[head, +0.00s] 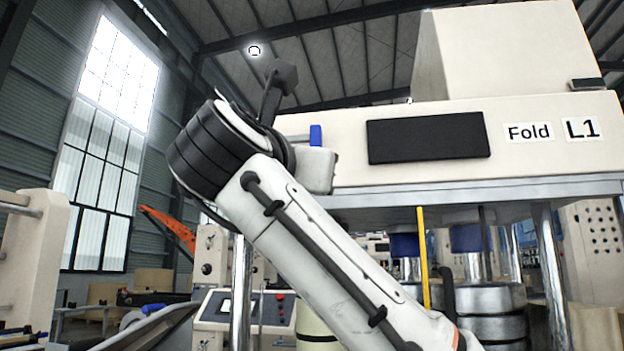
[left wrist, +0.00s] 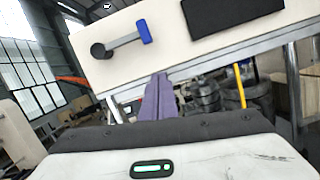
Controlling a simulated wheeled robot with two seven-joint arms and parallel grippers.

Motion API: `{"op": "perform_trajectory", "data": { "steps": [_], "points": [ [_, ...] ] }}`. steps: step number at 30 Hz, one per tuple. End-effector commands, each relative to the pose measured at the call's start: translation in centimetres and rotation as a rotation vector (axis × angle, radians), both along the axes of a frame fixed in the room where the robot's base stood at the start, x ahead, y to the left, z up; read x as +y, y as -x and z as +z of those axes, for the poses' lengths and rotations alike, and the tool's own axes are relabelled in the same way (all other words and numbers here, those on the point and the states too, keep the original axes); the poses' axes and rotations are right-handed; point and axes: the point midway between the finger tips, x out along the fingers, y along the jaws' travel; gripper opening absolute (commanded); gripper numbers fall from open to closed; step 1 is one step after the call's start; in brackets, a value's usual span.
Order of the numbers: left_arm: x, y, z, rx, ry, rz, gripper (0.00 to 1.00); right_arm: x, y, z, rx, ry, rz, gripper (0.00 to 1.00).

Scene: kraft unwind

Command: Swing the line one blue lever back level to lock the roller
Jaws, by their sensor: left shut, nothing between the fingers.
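The blue-ended lever sits on the cream front of the line one machine, which is marked "Fold L1". In the left wrist view its dark round pivot (left wrist: 98,50) is on the left. A grey bar runs right from it to the blue grip (left wrist: 145,31). The bar looks about parallel to the machine's lower edge, so about level. My right gripper is not in view.
A dark panel (head: 428,138) is right of the lever on the machine front. Under the machine's metal edge are a yellow post (head: 423,258), shiny columns and stacked metal rolls (head: 490,300). A control box (head: 243,310) stands low behind my arm.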

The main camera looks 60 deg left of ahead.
Motion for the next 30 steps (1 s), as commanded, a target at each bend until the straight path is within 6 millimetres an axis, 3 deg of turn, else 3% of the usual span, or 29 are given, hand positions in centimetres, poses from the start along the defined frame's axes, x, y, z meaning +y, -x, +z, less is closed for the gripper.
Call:
{"op": "perform_trajectory", "data": {
  "steps": [9,26,30],
  "points": [
    [-1.8,1.9,-0.7,0.001,0.002,-0.001,0.00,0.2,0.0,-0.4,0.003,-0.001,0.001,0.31],
    [-1.8,1.9,-0.8,0.001,0.003,0.000,0.00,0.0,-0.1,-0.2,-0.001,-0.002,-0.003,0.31],
    [-2.3,0.8,-0.9,0.037,-0.047,0.014,0.00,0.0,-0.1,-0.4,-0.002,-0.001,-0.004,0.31]
  ]
}}
